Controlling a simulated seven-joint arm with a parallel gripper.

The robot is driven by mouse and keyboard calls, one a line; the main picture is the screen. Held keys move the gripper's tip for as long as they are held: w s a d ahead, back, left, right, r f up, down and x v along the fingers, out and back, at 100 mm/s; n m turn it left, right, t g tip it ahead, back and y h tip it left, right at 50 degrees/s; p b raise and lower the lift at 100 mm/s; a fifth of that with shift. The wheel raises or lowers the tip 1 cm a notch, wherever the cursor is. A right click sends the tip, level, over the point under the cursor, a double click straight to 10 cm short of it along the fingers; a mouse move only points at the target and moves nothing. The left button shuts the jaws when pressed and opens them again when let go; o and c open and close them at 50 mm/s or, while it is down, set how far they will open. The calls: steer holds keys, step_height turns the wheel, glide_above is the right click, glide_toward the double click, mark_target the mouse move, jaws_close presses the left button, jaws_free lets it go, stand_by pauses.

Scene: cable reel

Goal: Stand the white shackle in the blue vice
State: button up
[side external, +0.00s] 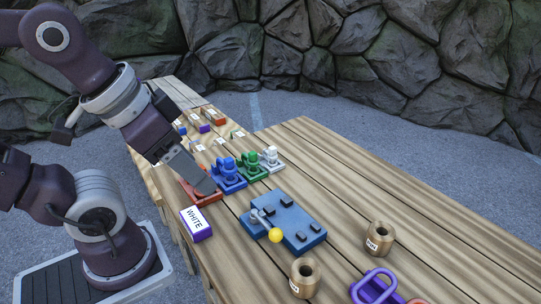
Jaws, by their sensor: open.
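My gripper (200,182) points down over a red fixture (207,198) and covers much of it. Its jaws are open, and I see nothing held in them. A blue fixture (229,180), which looks like the blue vice, stands just right of my gripper with a blue upright part on it. A small white piece (271,158) stands at the far end of the same row, past a green fixture (254,167). I cannot tell whether this white piece is the shackle or a white vice; it is too small.
A blue block with a yellow-ball lever (275,235) lies mid-table. A purple box labelled WHITE (197,224) is near the front edge. Two brown spools (379,238) and a purple loop (375,286) stand at right. Small coloured blocks (212,117) lie at the back. The right-hand planks are clear.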

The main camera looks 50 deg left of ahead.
steer(key=shift+w, duration=0.1)
steer(key=c, duration=0.3)
steer(key=w+r+n, duration=0.1)
steer(key=w, duration=0.1)
steer(key=w+a+r+n, duration=0.1)
steer(key=w, duration=0.1)
steer(key=w+r+n+g+h, duration=0.1)
steer(key=w, duration=0.1)
steer(key=shift+a+r, duration=0.15)
steer(key=c, duration=0.6)
steer(key=w+a+f+n+g, duration=0.1)
steer(key=w+a+n, duration=0.4)
steer(key=w, duration=0.4)
steer(key=w+a+n+g, duration=0.1)
steer(key=w+a+n, duration=0.3)
steer(key=w+a, duration=0.35)
steer(key=w+a+f+n+g, duration=0.1)
steer(key=w+a+f+n, duration=0.1)
steer(key=w+a+f, duration=0.2)
steer(key=w+a+f+n, duration=0.1)
steer(key=w+a+f, duration=0.3)
steer(key=a+f, duration=0.2)
steer(key=w+a+f+n+g+y, duration=0.1)
steer(key=w+a+f, duration=0.3)
steer(key=f, duration=0.4)
steer(key=shift+a+f+n+g, duration=0.3)
steer(key=shift+a+f+n, duration=0.1)
steer(key=shift+a+n, duration=0.4)
steer(key=shift+f, duration=4)
